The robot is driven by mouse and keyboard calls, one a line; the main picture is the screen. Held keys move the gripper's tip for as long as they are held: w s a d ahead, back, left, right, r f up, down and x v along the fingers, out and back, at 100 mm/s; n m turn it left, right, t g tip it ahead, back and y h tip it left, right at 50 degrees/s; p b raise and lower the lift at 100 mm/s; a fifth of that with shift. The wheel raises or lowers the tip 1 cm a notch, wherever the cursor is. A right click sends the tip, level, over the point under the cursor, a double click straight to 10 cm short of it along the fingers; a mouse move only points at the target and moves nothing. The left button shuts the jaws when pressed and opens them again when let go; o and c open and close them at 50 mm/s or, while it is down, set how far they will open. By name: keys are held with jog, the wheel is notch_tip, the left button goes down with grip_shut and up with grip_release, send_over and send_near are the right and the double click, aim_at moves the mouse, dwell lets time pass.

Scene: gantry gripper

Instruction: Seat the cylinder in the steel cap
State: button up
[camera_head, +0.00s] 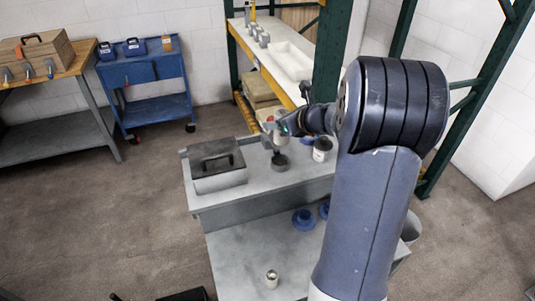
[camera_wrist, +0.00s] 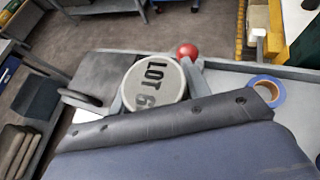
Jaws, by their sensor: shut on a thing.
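My gripper (camera_head: 278,142) reaches over the grey bench from the right in the head view. In the wrist view my gripper (camera_wrist: 155,92) is shut on the cylinder (camera_wrist: 152,82), whose pale round end reads "LOT 6". One finger lies on each side of it. In the head view a dark grey round piece (camera_head: 280,163), probably the steel cap, stands on the bench just below my gripper. The cylinder is too small there to tell whether it touches this piece. In the wrist view the cylinder hides whatever is beneath it.
A grey toolbox (camera_head: 217,166) stands left of my gripper. A white can (camera_head: 321,150) stands to the right. A red ball (camera_wrist: 187,51) and a blue tape roll (camera_wrist: 268,90) lie close by. Blue pieces (camera_head: 303,220) sit on the lower shelf. A green rack post (camera_head: 331,60) rises behind.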

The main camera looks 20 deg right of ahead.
jog(key=shift+w, duration=0.3)
notch_tip(320, 180, down, 10)
jog(key=shift+r, duration=0.2)
jog(key=shift+f, duration=0.15)
jog(key=o, duration=1.3)
jog(key=b+v, duration=0.1)
jog(key=v, duration=1.1)
